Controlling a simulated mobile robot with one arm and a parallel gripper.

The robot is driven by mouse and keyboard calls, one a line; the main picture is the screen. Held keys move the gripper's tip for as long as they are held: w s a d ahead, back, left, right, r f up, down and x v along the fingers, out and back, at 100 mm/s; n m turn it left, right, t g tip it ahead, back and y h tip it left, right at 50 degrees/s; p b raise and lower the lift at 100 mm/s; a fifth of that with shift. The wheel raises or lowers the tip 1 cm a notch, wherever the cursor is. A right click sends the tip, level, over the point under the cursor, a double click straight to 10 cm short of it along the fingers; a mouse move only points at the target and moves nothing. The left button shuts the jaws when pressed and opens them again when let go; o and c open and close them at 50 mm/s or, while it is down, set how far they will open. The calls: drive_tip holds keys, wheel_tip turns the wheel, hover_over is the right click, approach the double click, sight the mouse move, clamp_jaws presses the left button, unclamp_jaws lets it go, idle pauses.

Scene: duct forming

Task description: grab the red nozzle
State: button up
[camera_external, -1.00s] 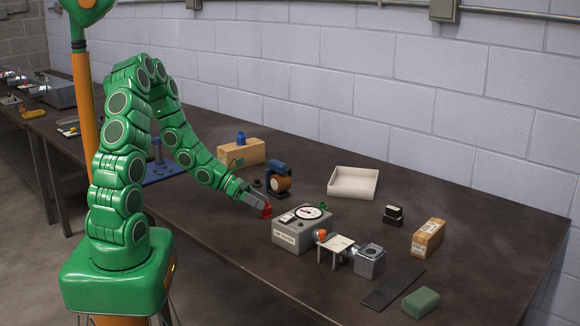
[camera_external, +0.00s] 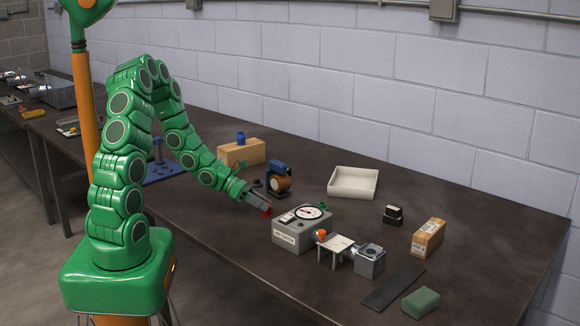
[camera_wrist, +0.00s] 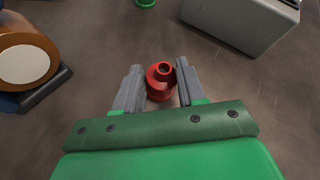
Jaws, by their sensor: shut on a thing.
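The red nozzle (camera_wrist: 160,82) sits between the two grey fingers of my gripper (camera_wrist: 157,88) in the wrist view, with its round open end facing up toward the camera. My gripper is shut on it. In the external view the red nozzle (camera_external: 266,211) shows only as a small patch at the tip of my gripper (camera_external: 260,205), just left of the grey gauge box. The fingers cover most of it there. I cannot tell whether the nozzle still touches the table.
The grey gauge box (camera_external: 300,236) stands close to the right. A blue and orange tape dispenser (camera_external: 279,179) stands behind my gripper. A small green part (camera_external: 323,205) is beside the box. A white tray (camera_external: 353,183) lies further back. The table in front is clear.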

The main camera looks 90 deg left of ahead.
drive_tip(key=shift+r, duration=0.15)
clamp_jaws()
wheel_tip(320, 180, up, 10)
drive_tip(key=shift+f, duration=0.2)
